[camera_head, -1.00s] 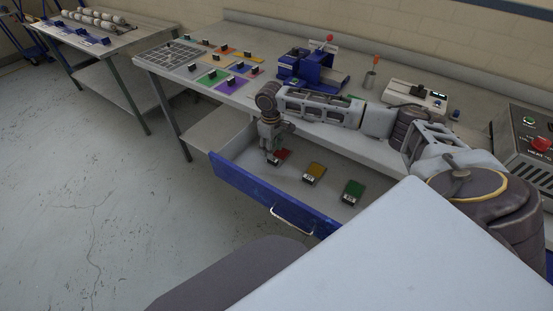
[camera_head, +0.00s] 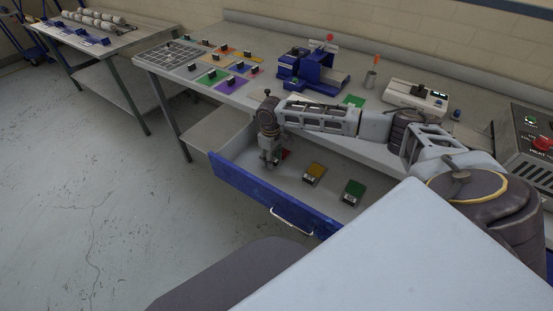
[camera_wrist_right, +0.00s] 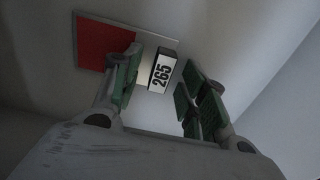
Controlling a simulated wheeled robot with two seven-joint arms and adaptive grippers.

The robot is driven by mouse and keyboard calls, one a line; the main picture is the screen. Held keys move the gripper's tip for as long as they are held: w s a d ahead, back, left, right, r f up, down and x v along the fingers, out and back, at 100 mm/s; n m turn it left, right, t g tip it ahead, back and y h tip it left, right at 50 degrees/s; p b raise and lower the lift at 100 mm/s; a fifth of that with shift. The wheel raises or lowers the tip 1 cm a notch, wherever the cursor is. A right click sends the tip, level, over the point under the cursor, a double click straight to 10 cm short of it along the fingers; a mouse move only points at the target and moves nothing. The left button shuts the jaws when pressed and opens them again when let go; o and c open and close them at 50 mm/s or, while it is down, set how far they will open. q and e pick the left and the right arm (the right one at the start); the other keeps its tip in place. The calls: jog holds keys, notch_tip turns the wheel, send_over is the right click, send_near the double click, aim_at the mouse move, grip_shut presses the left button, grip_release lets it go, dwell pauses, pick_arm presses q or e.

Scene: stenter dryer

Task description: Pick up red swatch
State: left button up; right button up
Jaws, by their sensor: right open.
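The red swatch (camera_head: 285,154) lies in the open blue-fronted drawer (camera_head: 251,190), mostly hidden behind my right gripper in the head view. My right gripper (camera_head: 270,163) points down into the drawer. In the right wrist view my right gripper (camera_wrist_right: 160,88) is open, with the tag between its green-padded fingers and no clear contact. My left gripper is not in view.
A yellow swatch (camera_head: 314,172) and a green swatch (camera_head: 354,190) lie to the right in the same drawer. Above is the bench (camera_head: 214,80) with several coloured cards, a blue device (camera_head: 312,72) and a white instrument (camera_head: 415,96). The drawer walls enclose the gripper.

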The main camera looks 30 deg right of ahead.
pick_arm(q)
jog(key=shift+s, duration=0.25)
pick_arm(e)
jog(key=shift+c, duration=0.8)
grip_shut()
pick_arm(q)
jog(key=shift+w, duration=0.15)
pick_arm(e)
jog(key=shift+r, duration=0.15)
